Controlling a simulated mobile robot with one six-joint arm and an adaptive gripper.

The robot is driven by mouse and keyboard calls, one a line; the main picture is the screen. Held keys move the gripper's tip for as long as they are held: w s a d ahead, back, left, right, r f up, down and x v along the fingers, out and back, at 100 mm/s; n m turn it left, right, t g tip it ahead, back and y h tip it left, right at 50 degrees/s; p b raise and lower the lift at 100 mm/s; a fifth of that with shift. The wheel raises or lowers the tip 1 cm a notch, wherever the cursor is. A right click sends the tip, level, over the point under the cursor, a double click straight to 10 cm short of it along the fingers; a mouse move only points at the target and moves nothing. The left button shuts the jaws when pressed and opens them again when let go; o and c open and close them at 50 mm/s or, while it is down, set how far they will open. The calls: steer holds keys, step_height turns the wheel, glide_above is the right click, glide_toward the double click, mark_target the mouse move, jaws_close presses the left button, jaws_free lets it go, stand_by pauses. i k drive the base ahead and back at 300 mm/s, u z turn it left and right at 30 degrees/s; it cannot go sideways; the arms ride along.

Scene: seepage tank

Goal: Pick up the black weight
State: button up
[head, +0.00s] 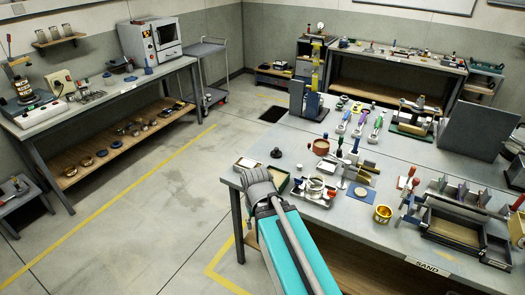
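A small black object with a knob-like top (275,153), which looks like the black weight, stands upright on the grey work table (300,135), near its left edge. It is just beyond the grey joint of my arm, apart from it in the picture. My teal and grey arm rises from the bottom middle to the table's near left corner. My gripper's fingers do not show, so I cannot see whether they are open or hold anything.
A brown pot (320,146), white dishes and a gold cup (383,214) stand to the right. The floor at left is clear up to a bench (100,95).

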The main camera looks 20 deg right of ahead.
mark_target(276, 153)
steer(key=z, duration=0.05)
steer(key=i, duration=1)
steer(key=z, duration=0.55)
